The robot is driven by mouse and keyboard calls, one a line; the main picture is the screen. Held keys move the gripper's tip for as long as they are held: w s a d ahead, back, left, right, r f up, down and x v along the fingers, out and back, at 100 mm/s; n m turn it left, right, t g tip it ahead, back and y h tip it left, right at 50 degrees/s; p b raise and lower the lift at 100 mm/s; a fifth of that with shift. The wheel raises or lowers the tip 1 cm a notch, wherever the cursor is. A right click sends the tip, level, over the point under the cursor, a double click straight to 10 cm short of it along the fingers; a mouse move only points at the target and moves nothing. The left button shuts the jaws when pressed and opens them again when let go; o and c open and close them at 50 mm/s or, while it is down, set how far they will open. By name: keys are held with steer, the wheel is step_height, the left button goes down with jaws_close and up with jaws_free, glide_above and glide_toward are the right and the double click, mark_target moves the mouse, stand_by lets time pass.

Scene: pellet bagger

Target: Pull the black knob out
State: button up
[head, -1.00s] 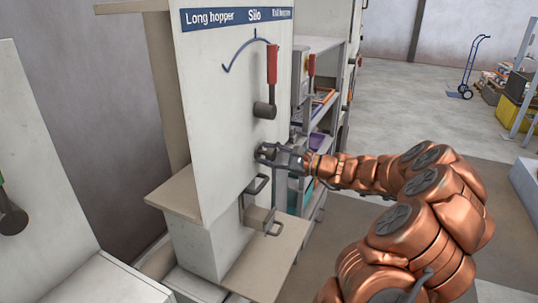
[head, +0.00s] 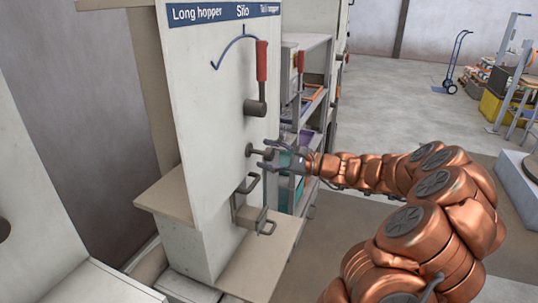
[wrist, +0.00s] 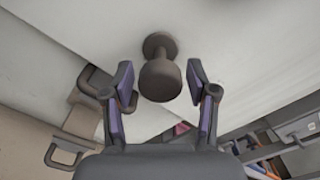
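The black knob (head: 266,154) stands out from the pale machine panel on a short stem, below the red-handled lever. In the wrist view the knob (wrist: 160,80) shows its round end, with the stem and a round collar (wrist: 159,45) behind it at the panel. My gripper (head: 265,153) is at the knob, reaching in from the right. Its two fingers are spread, one on each side of the knob, with a visible gap on both sides in the wrist view. The gripper is open and holds nothing.
A red-handled lever (head: 262,70) on a dark hub sits above the knob. A dark bar handle (head: 248,184) and a bracket with a handle (head: 266,227) are below, over a beige ledge (head: 262,262). A shelf unit (head: 308,110) stands right behind the panel.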

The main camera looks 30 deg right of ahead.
steer(key=shift+o, duration=0.2)
steer(key=v, duration=1.2)
stand_by(0.4)
